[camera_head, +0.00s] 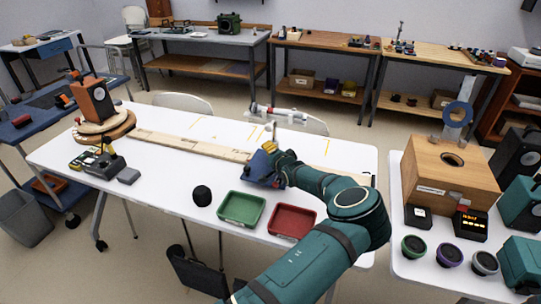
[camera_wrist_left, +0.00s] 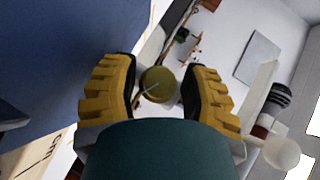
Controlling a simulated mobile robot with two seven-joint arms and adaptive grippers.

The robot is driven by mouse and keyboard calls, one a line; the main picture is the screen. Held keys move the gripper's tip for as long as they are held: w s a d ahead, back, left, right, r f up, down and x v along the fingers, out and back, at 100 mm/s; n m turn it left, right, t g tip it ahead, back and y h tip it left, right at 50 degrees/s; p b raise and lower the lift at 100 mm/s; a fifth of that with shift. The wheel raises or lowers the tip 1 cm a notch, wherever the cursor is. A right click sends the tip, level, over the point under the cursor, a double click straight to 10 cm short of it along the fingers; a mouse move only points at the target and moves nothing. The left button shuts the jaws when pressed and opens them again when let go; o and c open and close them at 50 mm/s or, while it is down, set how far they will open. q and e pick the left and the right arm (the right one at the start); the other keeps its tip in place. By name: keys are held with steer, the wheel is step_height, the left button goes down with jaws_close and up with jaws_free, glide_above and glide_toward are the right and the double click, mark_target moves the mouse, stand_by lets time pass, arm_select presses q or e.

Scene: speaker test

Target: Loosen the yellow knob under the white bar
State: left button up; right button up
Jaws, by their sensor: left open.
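The white bar (camera_head: 283,115) lies level above the far side of the white table, near the middle of the head view. My left gripper (camera_head: 271,148) is just in front of and below it, beside a blue fixture (camera_head: 261,172). In the left wrist view, the round yellow knob (camera_wrist_left: 157,84) shows between the two spread yellow fingers of the gripper (camera_wrist_left: 161,68). The gripper is open. I cannot tell whether either finger touches the knob. The knob is not clear in the head view. My right gripper is out of view.
A wooden box (camera_head: 450,172) stands on the right table.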

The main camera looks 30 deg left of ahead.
arm_select(q)
jaws_close()
